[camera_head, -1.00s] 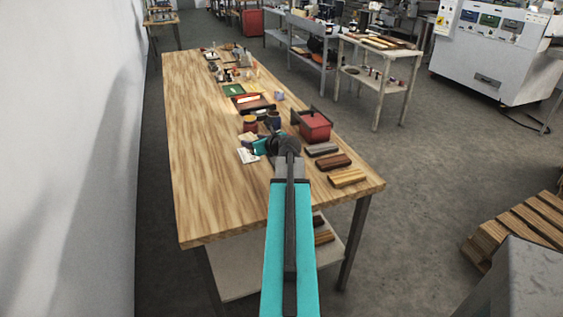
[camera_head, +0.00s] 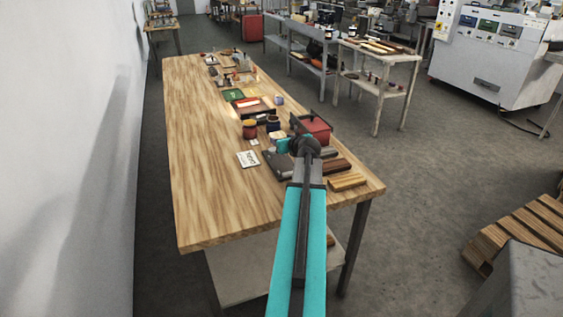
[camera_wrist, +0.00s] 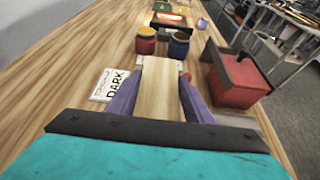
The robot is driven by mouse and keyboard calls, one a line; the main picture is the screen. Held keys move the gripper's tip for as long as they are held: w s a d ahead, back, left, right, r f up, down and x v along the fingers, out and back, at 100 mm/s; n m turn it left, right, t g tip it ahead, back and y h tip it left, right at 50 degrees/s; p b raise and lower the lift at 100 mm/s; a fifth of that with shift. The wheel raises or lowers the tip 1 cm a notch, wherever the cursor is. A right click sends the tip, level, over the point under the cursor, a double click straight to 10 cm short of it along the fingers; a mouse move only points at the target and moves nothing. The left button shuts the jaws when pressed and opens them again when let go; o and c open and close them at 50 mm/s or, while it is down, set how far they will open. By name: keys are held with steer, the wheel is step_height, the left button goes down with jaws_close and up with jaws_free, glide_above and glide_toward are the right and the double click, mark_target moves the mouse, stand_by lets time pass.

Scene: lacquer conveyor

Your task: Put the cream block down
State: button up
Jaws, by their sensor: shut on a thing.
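In the wrist view the cream block (camera_wrist: 160,88) is a pale wood-grained block between the two purple fingers of my gripper (camera_wrist: 158,95). My gripper is shut on it, with one finger along each side. The block's near end is hidden behind the gripper body. I cannot tell whether its underside touches the table (camera_wrist: 60,80).
A white card reading DARK (camera_wrist: 108,86) lies left of the gripper. A red jar (camera_wrist: 146,40) and a blue jar (camera_wrist: 179,45) stand beyond. A red box (camera_wrist: 238,80) is at right. Wooden blocks (camera_head: 346,182) lie near the table's right edge. The table's left side is clear.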

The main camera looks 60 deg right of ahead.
glide_above(282, 164)
steer(key=shift+s+f, duration=0.1)
steer(key=shift+f, duration=2.5)
steer(key=shift+f, duration=1.9)
steer(key=shift+f, duration=0.15)
steer(key=o, duration=1.1)
steer(key=shift+s+a+r, duration=0.1)
steer(key=shift+r, duration=0.1)
steer(key=b+v, duration=0.1)
steer(key=v, duration=0.9)
steer(key=shift+s+a+r, duration=0.1)
steer(key=shift+s, duration=0.05)
steer(key=shift+s+a+r, duration=0.25)
steer(key=shift+s+a, duration=0.1)
steer(key=shift+s, duration=0.2)
